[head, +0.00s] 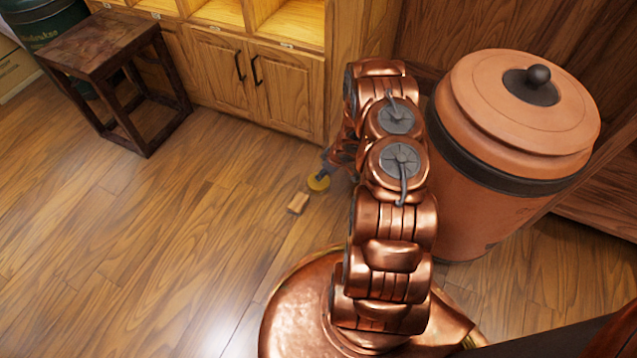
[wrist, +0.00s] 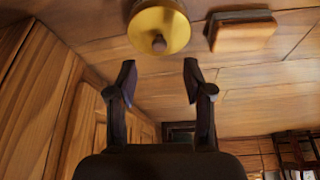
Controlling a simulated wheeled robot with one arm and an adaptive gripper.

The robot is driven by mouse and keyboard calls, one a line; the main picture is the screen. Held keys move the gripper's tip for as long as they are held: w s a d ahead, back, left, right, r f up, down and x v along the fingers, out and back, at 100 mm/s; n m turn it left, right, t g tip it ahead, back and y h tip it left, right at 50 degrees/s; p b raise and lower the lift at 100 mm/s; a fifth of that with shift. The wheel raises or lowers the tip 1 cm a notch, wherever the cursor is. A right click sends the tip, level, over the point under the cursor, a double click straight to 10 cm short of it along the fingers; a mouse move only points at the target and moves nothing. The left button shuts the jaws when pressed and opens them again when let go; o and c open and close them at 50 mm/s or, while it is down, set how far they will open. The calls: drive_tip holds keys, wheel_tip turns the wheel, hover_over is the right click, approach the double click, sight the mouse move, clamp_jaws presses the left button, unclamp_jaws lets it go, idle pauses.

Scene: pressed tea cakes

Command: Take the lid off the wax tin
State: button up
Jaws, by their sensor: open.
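The wax tin (head: 318,182) is a small round gold-yellow thing on the wooden floor, just left of my arm in the head view. In the wrist view its round golden lid (wrist: 160,14) faces me, with a small brownish knob at the middle. The lid appears to be on; the tin's body is mostly hidden. My gripper (wrist: 159,80) is open and empty. Its dark fingertips are short of the lid and apart from it, with the knob roughly in line between them. In the head view the gripper is mostly hidden behind my arm.
A small wooden block (head: 298,203) lies beside the tin; in the wrist view this block (wrist: 241,35) shows a dark layer. A cabinet (head: 215,70) stands behind, a large terracotta jar (head: 480,210) to the right, a dark stool (head: 98,48) far left. The left floor is clear.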

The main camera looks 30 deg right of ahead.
drive_tip(key=shift+b+x, duration=1.4)
drive_tip(key=shift+x, duration=1.8)
drive_tip(key=shift+s, duration=0.15)
clamp_jaws()
